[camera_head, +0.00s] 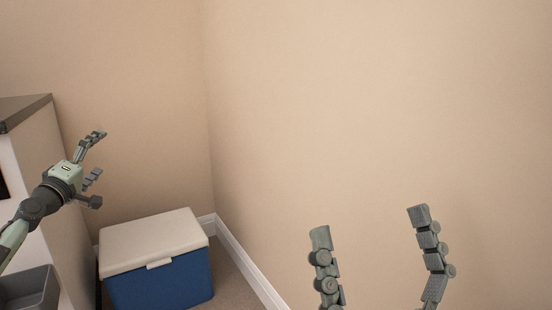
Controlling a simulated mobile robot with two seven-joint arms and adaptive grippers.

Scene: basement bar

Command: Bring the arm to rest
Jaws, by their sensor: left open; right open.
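My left gripper (97,155) is at the left, on an arm that comes in from the left edge. Its fingers are apart and nothing is between them. It is in front of the side of a cabinet and appears above the cooler in the picture. My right gripper (371,225) is at the bottom, right of the middle. Its two fingers point up, wide apart and empty, with the beige wall behind them. The rest of my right arm is out of the frame.
A blue cooler with a white lid (152,242), shut, stands on the floor in the corner. A cabinet with a dark top (24,107) is at the left. A grey bin (30,289) is at the lower left. Beige walls (350,110) meet behind the cooler.

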